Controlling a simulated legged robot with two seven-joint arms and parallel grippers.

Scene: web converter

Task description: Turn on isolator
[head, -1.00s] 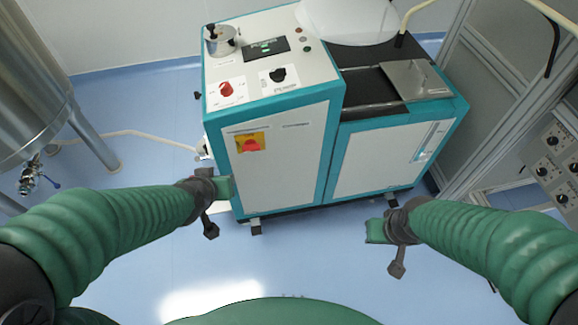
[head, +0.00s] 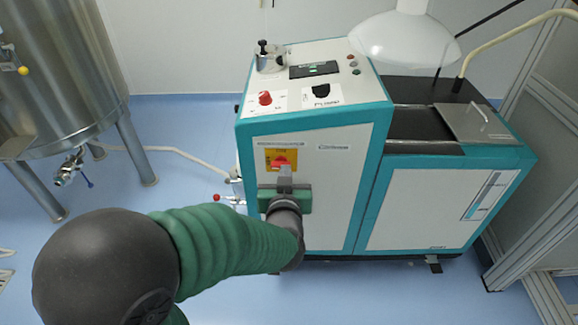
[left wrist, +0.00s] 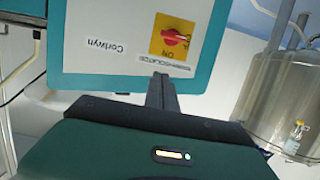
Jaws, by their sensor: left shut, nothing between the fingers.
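The isolator is a red rotary knob (head: 280,161) on a yellow plate, on the white front panel of the teal-edged machine. In the left wrist view the red knob (left wrist: 174,38) appears upside down, beside a readable "ON" mark. My left gripper (head: 285,172) is shut and empty, its fingertips just below the knob in the head view. In the left wrist view the closed fingers (left wrist: 158,82) point toward the panel, apart from the knob in the picture. How far they are from the panel is unclear. My right gripper is not in view.
The machine's top has another red switch (head: 265,98), a black knob (head: 321,92) and a small display (head: 314,69). A steel tank (head: 60,80) stands at the left, with a hose (head: 180,156) running toward the machine. A metal frame (head: 540,190) stands at the right. Blue floor is clear in front.

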